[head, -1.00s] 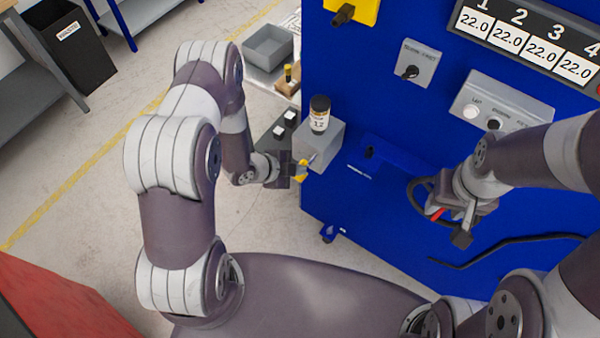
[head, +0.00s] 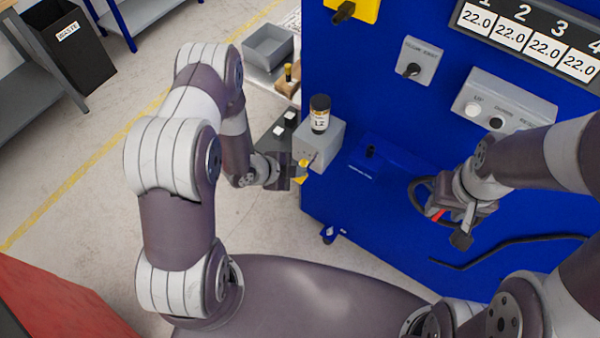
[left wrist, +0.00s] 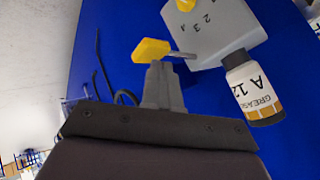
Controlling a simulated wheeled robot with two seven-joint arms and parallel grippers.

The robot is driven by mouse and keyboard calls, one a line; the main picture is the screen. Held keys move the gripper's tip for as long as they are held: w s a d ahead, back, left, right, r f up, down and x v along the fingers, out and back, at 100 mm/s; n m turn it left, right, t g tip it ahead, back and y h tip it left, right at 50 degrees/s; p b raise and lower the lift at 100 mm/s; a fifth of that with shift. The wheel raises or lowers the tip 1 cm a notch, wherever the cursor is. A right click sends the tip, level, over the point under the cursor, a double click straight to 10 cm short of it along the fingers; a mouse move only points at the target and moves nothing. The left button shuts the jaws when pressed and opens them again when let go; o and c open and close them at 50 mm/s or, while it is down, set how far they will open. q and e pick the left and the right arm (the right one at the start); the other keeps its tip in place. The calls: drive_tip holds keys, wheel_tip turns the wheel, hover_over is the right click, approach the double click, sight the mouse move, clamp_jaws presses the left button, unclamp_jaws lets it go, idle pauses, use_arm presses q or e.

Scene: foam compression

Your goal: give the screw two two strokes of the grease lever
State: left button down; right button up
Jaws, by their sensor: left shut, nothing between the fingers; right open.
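The grease lever, a thin metal rod with a yellow handle (left wrist: 151,50), sticks out of the side of a grey box (left wrist: 215,32); its yellow also shows in the head view (head: 301,171). My left gripper (head: 293,172) is beside it at the box's lower left. In the left wrist view its fingers (left wrist: 160,70) are shut and empty, with tips right at the handle; whether they touch I cannot tell. A grease bottle (head: 320,113) labelled A 12 sits on the box and shows in the left wrist view (left wrist: 252,88). My right gripper (head: 461,236) is open, away to the right.
The box is on the blue machine (head: 400,240). A numbered display (head: 528,38) reads 22.0 under each number. Below it are a knob box (head: 418,62) and a button panel (head: 505,102). A grey bin (head: 268,47) stands behind. A black cable hangs near my right gripper.

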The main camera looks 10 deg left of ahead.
use_arm(q)
drive_tip(key=shift+f+b, duration=0.55)
drive_tip(key=shift+f, duration=0.2)
idle(0.4)
drive_tip(key=shift+r, duration=0.15)
idle(0.5)
drive_tip(key=shift+r+p, duration=1.35)
drive_tip(key=shift+r, duration=0.3)
wheel_tip(320, 180, up, 5)
drive_tip(key=p, duration=0.4)
